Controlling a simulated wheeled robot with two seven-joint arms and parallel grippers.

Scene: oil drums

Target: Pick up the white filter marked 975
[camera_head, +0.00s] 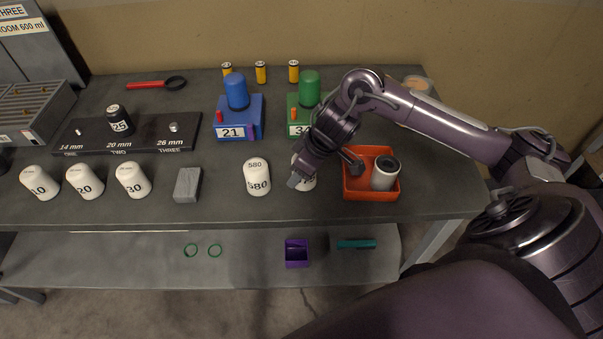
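A white filter (307,184) stands on the bench, mostly hidden behind my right gripper; its marking cannot be read. Another white filter (257,178), marked 580, stands upright to its left. A third white filter (384,175) with a dark open end sits in the orange-red tray (353,191); no number shows on it. My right gripper (325,175) appears open, its fingers spread, one in front of the partly hidden filter and the other over the tray's left part. Whether it touches the filter cannot be told. My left gripper is out of view.
White filters marked 10 (40,184), 20 (85,182) and 30 (132,180) stand at left, near a grey block (187,185). Blue (239,119) and green (301,108) units stand behind. The lower shelf (120,260) holds green rings and a purple bin (297,254).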

